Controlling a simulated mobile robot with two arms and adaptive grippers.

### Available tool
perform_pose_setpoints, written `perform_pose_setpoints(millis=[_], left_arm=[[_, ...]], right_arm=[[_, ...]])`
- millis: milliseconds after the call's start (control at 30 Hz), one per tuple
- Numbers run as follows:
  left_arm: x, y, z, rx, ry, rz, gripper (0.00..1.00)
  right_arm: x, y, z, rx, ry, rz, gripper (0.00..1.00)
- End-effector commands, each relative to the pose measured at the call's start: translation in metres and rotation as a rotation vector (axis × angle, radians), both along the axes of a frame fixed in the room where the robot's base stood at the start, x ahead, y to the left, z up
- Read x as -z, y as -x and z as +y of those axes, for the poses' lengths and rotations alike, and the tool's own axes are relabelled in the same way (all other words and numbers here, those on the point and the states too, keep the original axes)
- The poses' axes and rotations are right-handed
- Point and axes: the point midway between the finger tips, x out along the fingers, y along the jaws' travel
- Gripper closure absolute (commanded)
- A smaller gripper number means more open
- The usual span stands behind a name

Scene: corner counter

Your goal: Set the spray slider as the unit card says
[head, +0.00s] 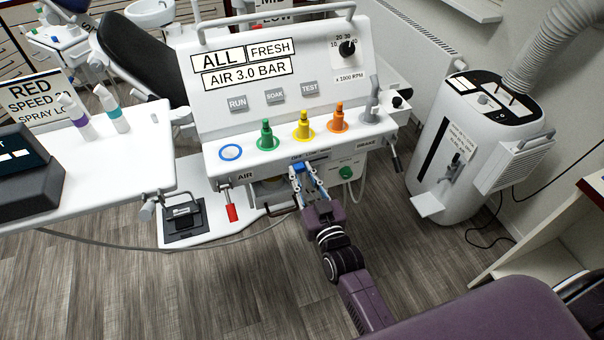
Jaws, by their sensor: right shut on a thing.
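The dental unit (205,100) stands at the centre with a slanted white panel. Under its front edge is a small scale reading OFF and more (308,156), too small to read fully. A small blue slider knob (298,167) sits just below that scale. My right gripper (305,180), on a purple arm from below, is shut on the blue knob and partly hides it. A card (35,100) at the left reads RED, SPEED and SPRAY LO, its right part hidden or cut off. Another card (272,12) at the top shows MID and LOW. My left gripper is out of view.
Green (266,135), yellow (303,126) and orange (338,118) handpiece holders and a blue ring (231,152) line the front ledge. A red-handled lever (232,212) hangs left of my gripper. A white suction machine (470,140) stands at the right. The floor before the unit is open.

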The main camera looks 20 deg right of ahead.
Motion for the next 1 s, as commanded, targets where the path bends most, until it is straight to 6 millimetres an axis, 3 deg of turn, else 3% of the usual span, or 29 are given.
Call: perform_pose_setpoints(millis=[233, 533, 800, 833, 1000], left_arm=[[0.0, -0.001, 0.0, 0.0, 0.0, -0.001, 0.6], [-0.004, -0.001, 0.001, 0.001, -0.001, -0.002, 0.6], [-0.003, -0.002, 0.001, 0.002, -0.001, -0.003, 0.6], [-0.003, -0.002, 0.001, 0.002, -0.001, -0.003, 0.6], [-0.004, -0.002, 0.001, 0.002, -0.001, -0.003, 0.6]], right_arm=[[0.0, 0.0, -0.002, 0.0, 0.002, 0.001, 1.0], [0.0, -0.001, -0.04, 0.0, 0.004, 0.001, 1.0], [0.001, -0.001, -0.041, 0.001, 0.001, 0.001, 1.0], [0.001, -0.001, -0.04, 0.0, 0.001, 0.001, 0.78], [0.001, -0.001, -0.04, 0.0, 0.0, 0.001, 0.61]])
